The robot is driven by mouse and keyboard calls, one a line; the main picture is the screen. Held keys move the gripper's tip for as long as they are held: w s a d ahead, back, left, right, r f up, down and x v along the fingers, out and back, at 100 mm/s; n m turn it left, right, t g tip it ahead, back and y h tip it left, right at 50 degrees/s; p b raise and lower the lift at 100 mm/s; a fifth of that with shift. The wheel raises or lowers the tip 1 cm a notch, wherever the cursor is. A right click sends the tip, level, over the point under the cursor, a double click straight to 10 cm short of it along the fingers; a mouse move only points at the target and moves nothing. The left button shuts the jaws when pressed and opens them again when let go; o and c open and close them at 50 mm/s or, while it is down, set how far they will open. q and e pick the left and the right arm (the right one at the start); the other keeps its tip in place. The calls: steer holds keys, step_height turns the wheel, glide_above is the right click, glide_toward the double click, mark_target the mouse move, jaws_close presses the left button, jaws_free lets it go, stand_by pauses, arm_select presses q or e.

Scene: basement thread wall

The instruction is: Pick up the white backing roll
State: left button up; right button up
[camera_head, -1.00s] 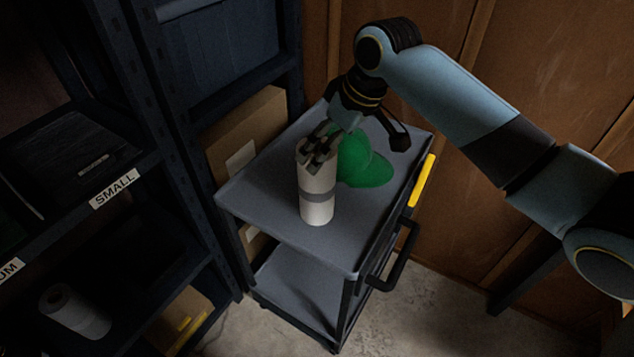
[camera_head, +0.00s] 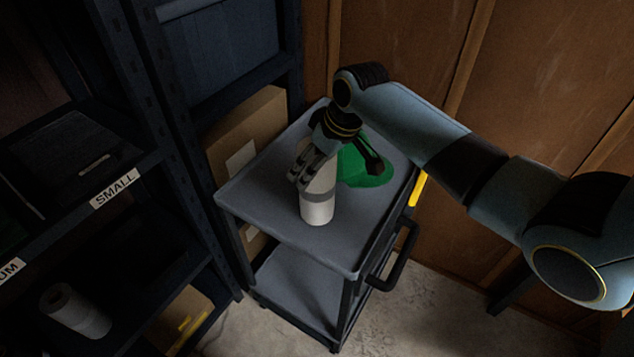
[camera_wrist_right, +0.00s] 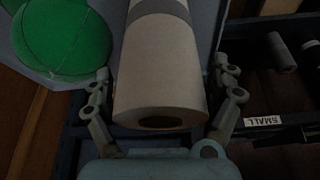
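The white backing roll (camera_head: 318,207) stands upright on the top shelf of the grey cart (camera_head: 262,215), with a grey band around its middle. It also fills the middle of the right wrist view (camera_wrist_right: 160,60), its hollow end toward the camera. My right gripper (camera_head: 338,168) is over the upper part of the roll, hiding its top in the head view. Its fingers (camera_wrist_right: 163,82) are open, one on each side of the roll, with narrow gaps showing in the wrist view. My left gripper is not in view.
A green rounded thing (camera_head: 360,172) lies on the cart just behind the roll. A cardboard box (camera_head: 255,122) stands behind the cart. Dark shelving (camera_head: 150,180) with another white roll (camera_head: 75,312) is at left. The cart's front top is clear.

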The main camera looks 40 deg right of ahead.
steer(key=c, duration=1.1)
steer(key=shift+r, duration=0.1)
